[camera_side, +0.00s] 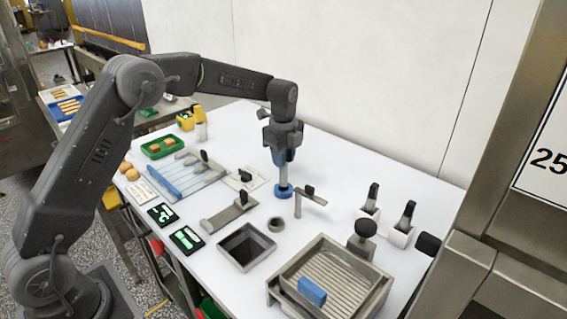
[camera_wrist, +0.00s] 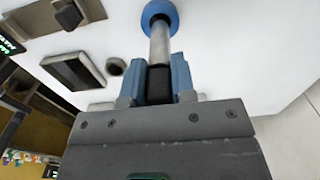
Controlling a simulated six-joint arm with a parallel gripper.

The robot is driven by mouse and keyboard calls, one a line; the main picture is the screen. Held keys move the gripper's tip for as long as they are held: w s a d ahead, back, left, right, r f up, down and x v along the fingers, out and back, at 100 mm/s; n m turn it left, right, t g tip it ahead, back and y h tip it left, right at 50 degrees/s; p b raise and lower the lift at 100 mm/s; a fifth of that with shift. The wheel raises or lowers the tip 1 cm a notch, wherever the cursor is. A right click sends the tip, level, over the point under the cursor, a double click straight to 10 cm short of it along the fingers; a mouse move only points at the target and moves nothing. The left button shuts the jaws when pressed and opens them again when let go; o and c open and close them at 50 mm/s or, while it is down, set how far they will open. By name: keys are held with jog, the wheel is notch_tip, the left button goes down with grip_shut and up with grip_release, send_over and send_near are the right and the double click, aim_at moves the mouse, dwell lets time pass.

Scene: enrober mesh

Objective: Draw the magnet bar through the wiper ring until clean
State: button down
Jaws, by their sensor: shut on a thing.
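My gripper (camera_side: 281,155) points straight down in the side view, its blue fingers shut on the black grip of the magnet bar. The bar (camera_side: 283,175) is a plain silver rod hanging upright below the fingers. Its lower end meets the blue wiper ring (camera_side: 283,191); how far it passes through is hidden. In the wrist view, my fingers (camera_wrist: 158,85) hold the black grip (camera_wrist: 159,84). The silver rod (camera_wrist: 160,45) runs from it to the blue ring (camera_wrist: 159,10) at the top edge.
A metal bracket with a black knob (camera_side: 309,190) stands just right of the ring. A square open bin (camera_side: 247,247), small round cup (camera_side: 276,224) and ridged metal tray (camera_side: 380,292) with a blue block (camera_side: 312,291) lie nearer.

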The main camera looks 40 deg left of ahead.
jog(key=shift+r, duration=1.55)
